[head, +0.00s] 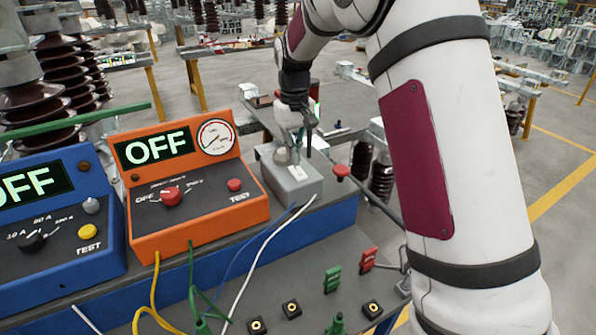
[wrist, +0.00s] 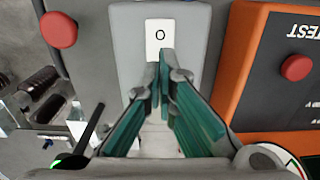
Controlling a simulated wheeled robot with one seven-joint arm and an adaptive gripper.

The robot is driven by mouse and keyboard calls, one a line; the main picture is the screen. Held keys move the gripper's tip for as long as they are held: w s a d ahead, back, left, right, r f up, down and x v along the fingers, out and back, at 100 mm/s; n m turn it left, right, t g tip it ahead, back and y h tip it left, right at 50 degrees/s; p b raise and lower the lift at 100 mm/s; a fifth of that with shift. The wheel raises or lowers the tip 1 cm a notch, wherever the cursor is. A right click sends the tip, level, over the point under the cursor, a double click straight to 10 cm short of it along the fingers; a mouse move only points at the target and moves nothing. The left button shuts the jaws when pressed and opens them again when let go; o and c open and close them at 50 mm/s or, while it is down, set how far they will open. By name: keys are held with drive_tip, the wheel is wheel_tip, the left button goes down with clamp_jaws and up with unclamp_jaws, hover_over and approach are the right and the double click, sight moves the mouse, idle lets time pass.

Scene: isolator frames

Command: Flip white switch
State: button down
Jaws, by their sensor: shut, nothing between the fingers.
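The white switch (wrist: 156,38) is a small rocker marked with a circle, on the top face of a grey box. In the wrist view it lies just beyond my fingertips. The grey box (head: 292,181) stands right of the orange tester in the head view. My gripper (wrist: 164,58) has its green-padded fingers shut with nothing between them, and the tips overlap the switch's lower edge. I cannot tell whether they touch it. In the head view my gripper (head: 295,150) is over the box, and the switch is not clearly visible there.
The orange tester (head: 163,218) reads OFF and has a red knob, a red button and a round gauge. A blue tester (head: 60,258) is left of it. A red mushroom button (head: 341,171) stands right of the box. Cables run down the front.

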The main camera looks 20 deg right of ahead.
sight(295, 168)
drive_tip(key=shift+f, duration=1.2)
idle(1.0)
drive_tip(key=shift+r+p, duration=0.35)
drive_tip(key=shift+r, duration=3.2)
